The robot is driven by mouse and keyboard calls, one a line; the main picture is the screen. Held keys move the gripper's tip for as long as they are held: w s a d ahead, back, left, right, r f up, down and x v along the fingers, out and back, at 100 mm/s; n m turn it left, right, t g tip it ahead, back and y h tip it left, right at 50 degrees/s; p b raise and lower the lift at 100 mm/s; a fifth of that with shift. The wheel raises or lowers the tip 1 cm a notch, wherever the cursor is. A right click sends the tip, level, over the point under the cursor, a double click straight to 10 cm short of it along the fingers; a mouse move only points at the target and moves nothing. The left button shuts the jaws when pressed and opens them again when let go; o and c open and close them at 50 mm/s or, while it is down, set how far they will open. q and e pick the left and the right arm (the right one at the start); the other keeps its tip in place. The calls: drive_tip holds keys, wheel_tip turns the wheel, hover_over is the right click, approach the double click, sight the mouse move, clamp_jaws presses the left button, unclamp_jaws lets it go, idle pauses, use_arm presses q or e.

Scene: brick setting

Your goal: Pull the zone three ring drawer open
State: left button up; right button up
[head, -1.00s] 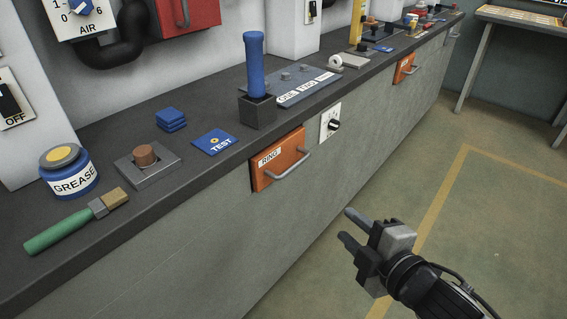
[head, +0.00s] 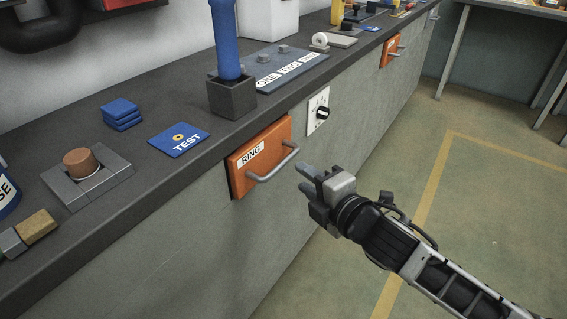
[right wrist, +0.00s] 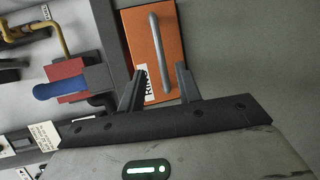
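The orange drawer front (head: 250,158) labelled RING sits against the grey bench face, below the worktop edge. Its grey bar handle (head: 274,165) stands out from the front. My right gripper (head: 304,180) is open, a little to the right of the handle and apart from it. In the right wrist view the drawer front (right wrist: 160,35) is ahead, with its handle (right wrist: 159,55) showing between the two open fingers (right wrist: 160,84). The fingers partly cover the RING label there. My left gripper is in neither view.
A white plate with a black knob (head: 321,113) is on the bench face right of the drawer. A blue-handled tool (head: 224,45) stands in a dark holder above it. Another orange drawer (head: 390,49) is farther along. The floor to the right is clear.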

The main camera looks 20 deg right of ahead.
sight(285, 164)
drive_tip(key=b+x, duration=0.1)
drive_tip(key=x, duration=0.6)
drive_tip(key=shift+w+a+f, duration=0.1)
drive_tip(key=shift+w+f, duration=0.05)
drive_tip(key=shift+w, duration=0.25)
drive_tip(key=shift+w+a, duration=0.15)
drive_tip(key=shift+w, duration=0.35)
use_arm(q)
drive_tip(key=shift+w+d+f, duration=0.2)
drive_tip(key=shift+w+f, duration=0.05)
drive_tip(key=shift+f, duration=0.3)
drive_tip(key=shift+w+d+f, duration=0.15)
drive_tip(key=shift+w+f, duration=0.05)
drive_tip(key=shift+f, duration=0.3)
use_arm(e)
clamp_jaws()
